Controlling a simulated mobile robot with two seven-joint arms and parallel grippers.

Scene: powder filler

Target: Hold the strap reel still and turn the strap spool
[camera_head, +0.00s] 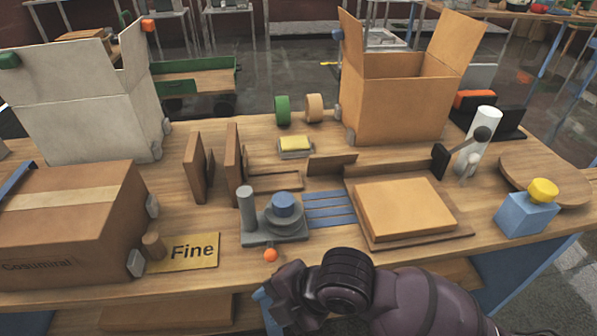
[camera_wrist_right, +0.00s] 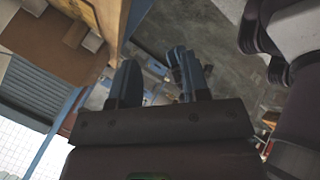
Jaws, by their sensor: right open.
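The strap reel (camera_head: 275,229) is a grey base with a round stepped body, standing near the table's front edge in the head view. A blue cylinder, which looks like the strap spool (camera_head: 283,204), sits on top of it. A grey upright post (camera_head: 247,210) stands at its left. An orange ball (camera_head: 270,255) is at its front. Blue straps (camera_head: 330,209) lie flat to its right. My right gripper (camera_head: 264,304) is low in front of the table edge, apart from the reel. In the right wrist view my right gripper (camera_wrist_right: 158,84) is open and empty. My left gripper is not in view.
A "Fine" plate (camera_head: 190,252) and a closed carton (camera_head: 70,225) lie left of the reel. A flat box on a tray (camera_head: 405,208) lies right. Upright brown boards (camera_head: 234,164) and a yellow-topped block (camera_head: 295,146) stand behind. A blue bottle (camera_head: 526,215) stands far right.

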